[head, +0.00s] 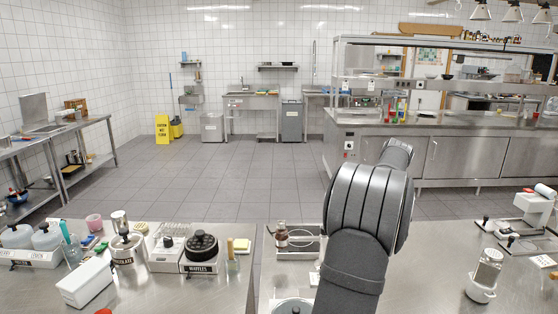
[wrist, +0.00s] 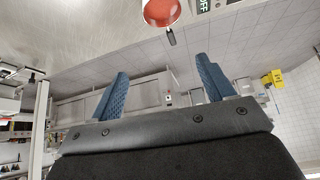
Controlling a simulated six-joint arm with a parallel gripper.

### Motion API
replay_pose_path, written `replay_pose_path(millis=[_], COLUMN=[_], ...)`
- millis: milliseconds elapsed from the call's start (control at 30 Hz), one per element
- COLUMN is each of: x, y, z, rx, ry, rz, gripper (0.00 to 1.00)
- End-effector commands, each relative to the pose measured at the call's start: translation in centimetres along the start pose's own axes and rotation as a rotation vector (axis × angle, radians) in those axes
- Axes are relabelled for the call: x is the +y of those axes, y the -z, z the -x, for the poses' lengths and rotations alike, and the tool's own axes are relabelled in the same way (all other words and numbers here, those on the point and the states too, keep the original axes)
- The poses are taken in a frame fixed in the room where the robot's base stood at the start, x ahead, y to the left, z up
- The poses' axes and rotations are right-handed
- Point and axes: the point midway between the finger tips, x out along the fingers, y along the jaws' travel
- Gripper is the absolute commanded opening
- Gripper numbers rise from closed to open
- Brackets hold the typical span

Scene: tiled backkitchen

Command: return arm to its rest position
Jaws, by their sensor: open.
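My arm (head: 367,215) rises from the front counter in the head view and is folded, with its dark links at the centre right. My gripper's fingers are hidden behind the links in that view. In the wrist view my gripper (wrist: 162,66) shows two blue ridged fingers set wide apart. The gap between them is empty, and beyond it are floor tiles and kitchen units. The wrist view is strongly tilted, with a metal worktop along its top left.
A reddish round item (wrist: 162,10) shows at the wrist view's top.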

Motion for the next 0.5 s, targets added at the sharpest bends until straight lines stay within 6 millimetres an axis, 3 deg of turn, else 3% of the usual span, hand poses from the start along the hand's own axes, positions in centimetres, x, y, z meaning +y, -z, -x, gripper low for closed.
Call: replay_pose_path(millis=[500], x=[-9.9], y=[2.9], z=[-2.3], rx=[-0.002], ry=[0.086], rz=[0.134], gripper=[0.74])
